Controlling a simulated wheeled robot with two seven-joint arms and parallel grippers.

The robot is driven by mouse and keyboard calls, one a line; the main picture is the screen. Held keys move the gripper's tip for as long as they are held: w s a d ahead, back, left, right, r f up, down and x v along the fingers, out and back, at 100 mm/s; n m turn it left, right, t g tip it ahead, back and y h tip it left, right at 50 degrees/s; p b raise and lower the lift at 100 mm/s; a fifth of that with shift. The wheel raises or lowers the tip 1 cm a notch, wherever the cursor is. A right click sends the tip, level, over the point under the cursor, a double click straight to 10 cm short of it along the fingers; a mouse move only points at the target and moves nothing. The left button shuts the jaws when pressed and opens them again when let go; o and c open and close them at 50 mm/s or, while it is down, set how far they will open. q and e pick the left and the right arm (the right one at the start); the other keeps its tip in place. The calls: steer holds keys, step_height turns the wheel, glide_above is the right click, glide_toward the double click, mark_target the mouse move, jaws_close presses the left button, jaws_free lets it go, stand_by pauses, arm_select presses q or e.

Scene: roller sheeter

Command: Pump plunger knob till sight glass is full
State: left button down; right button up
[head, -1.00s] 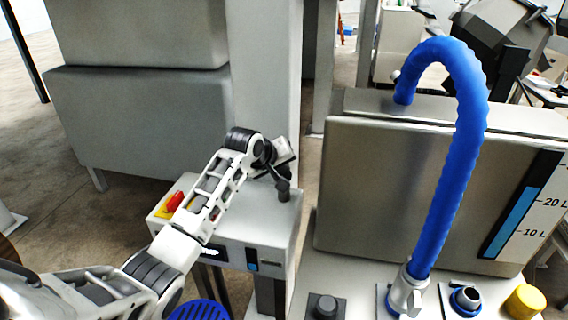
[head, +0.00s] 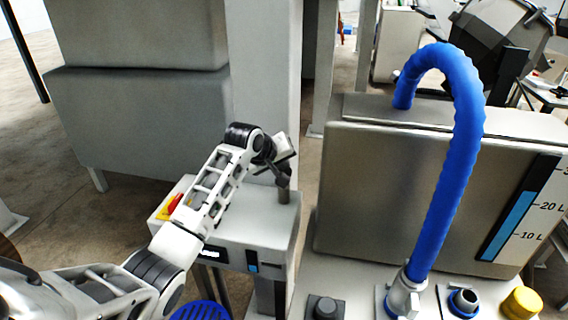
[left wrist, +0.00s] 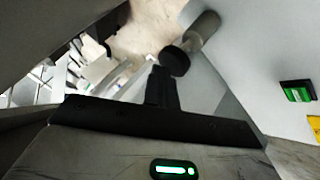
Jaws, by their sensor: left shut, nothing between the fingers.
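The plunger stands on the top right of a grey pump box (head: 228,233). The shut fingers (left wrist: 161,88) also show in the left wrist view. A small sight glass (head: 252,261) with blue in it is on the front of the box; its exact level is too small to read. My right gripper is not in view.
A red and yellow switch (head: 172,206) sits at the box's left, beside my left forearm. A green button (left wrist: 297,91) shows in the wrist view. To the right stand a metal tank (head: 400,195) with a level gauge (head: 508,222) and a blue hose (head: 452,165).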

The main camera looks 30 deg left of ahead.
arm_select(q)
steer(key=shift+r, duration=1.15)
steer(key=shift+r, duration=2.55)
